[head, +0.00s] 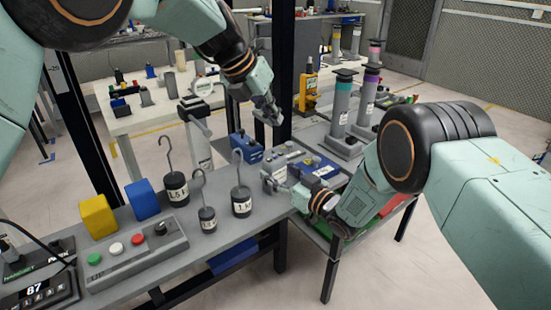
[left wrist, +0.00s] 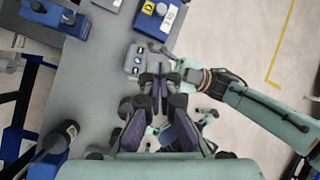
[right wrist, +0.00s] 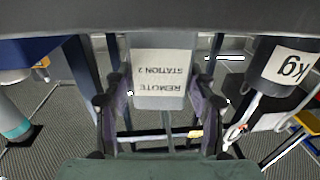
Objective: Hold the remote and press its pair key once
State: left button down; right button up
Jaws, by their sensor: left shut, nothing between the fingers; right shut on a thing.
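The remote (head: 272,172) is a small grey box. In the right wrist view its face (right wrist: 161,85) bears a white label reading "REMOTE STATION 2", upside down. My right gripper (head: 290,191) is shut on it, with one finger on each side in the right wrist view (right wrist: 160,108). In the left wrist view the remote (left wrist: 134,62) shows small dark and light keys, too small to read. My left gripper (head: 275,118) is shut and empty, above the remote in the head view. In the left wrist view its fingertips (left wrist: 160,78) appear beside the remote; contact cannot be told.
Hook weights (head: 241,201) stand on the grey bench (head: 225,235), left of the remote. A button box (head: 135,250) and yellow (head: 98,215) and blue blocks (head: 142,199) are farther left. A blue-and-grey device (head: 318,170) lies behind the right gripper. A black post (head: 285,80) stands behind.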

aim_at(272, 159)
pick_arm(q)
jog(key=w+n+t, duration=0.1)
jog(key=n, duration=0.1)
jog(key=n+t, duration=0.1)
jog(key=n, duration=0.1)
jog(key=w+n+t+h, duration=0.1)
jog(key=n, duration=0.1)
jog(key=shift+w+f, duration=0.1)
jog(key=shift+w, duration=0.25)
jog(key=shift+f, duration=4.4)
jog(key=shift+f, duration=0.15)
jog(key=shift+f, duration=0.25)
